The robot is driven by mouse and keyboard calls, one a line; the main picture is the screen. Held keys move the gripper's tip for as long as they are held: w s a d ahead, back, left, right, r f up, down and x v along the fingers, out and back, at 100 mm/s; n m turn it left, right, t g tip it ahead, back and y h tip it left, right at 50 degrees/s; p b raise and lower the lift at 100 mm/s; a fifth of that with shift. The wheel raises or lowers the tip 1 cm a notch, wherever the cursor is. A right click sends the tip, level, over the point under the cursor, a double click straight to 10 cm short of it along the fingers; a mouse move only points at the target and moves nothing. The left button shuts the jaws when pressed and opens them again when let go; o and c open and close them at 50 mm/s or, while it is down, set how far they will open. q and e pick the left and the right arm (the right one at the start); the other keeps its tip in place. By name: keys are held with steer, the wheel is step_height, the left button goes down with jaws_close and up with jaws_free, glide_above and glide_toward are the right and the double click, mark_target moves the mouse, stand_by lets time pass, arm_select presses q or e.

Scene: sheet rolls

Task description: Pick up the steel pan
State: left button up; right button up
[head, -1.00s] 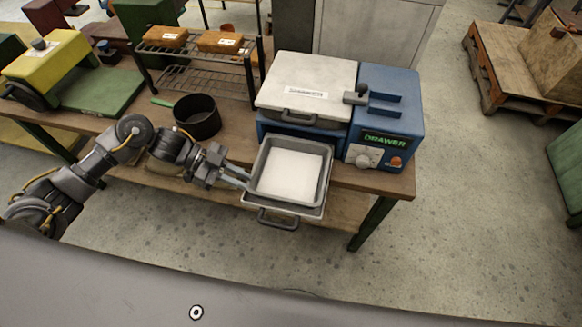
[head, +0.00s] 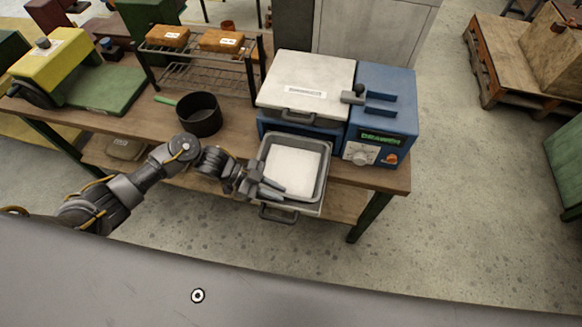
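A grey steel pan (head: 322,184) with a white sheet (head: 293,166) lying in it sits in the pulled-out drawer of the blue machine. My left gripper (head: 272,190) reaches in from the left, over the pan's near-left corner. Its two fingers show with a gap between them, so it looks open. I cannot tell whether they touch the pan, and they hide part of its left wall. The drawer's dark handle (head: 278,215) hangs in front. My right gripper is not in view.
The blue machine (head: 386,112) with a pale lid (head: 305,80) stands behind the drawer. A dark saucepan (head: 199,116) with a green handle stands on the bench to the left. A wire rack (head: 197,78) holds two orange-brown blocks.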

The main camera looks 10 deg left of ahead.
arm_select(q)
steer(key=shift+f, duration=0.1)
steer(key=shift+c, duration=0.5)
jaws_close()
steer(key=shift+r, duration=0.2)
